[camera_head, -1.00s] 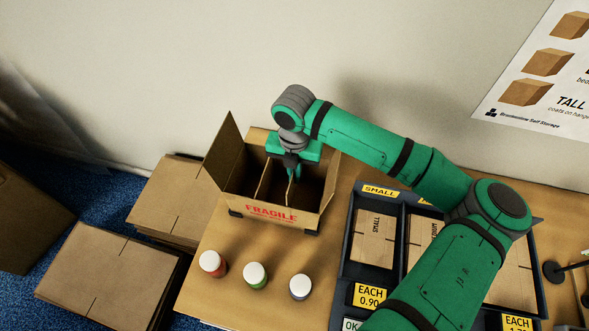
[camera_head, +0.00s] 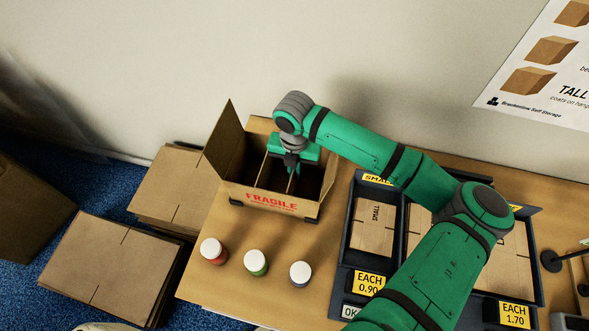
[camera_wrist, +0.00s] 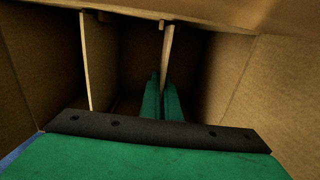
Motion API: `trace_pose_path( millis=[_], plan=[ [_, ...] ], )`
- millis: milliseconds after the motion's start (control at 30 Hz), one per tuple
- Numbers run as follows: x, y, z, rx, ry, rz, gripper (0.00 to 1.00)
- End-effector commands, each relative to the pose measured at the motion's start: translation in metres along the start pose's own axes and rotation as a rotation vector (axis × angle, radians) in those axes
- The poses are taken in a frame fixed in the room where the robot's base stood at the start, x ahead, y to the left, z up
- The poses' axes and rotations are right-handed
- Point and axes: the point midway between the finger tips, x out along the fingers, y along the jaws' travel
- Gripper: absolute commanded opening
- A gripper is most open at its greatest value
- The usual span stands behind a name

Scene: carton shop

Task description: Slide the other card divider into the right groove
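An open carton (camera_head: 240,189) marked FRAGILE stands on the table with flaps raised. One card divider (camera_wrist: 87,62) stands upright inside it at the left in the wrist view. The other card divider (camera_wrist: 168,45) stands to its right, tilted slightly in that view. Its far end is near a small dark fitting on the carton's far wall. My gripper (camera_wrist: 162,103) reaches down into the carton, its green fingers close together with this divider between them. In the head view my gripper (camera_head: 291,168) hides part of the divider. The lower edges are in shadow, so seating is unclear.
Three white-capped jars, red (camera_head: 213,251), green (camera_head: 256,263) and grey (camera_head: 300,274), stand in front of the carton. A dark tray (camera_head: 345,255) of flat cartons is at the right. Stacks of flat cardboard (camera_head: 110,262) lie left of the table. The wall rises behind.

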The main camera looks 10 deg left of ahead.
Motion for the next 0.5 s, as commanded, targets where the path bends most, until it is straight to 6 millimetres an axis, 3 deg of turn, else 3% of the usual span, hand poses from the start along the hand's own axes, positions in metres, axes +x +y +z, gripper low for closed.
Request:
trace_pose_path(
  millis=[167,267,300,500],
  plan=[
    [0.0,0.0,0.0,0.0,0.0,0.0,0.0],
    [0.0,0.0,-0.0001,0.0,0.0,0.0,0.21],
    [0.0,0.0,-0.0001,0.0,0.0,0.0,0.24],
    [-0.0001,0.0,-0.0001,0.0,0.0,0.0,0.24]
  ],
)
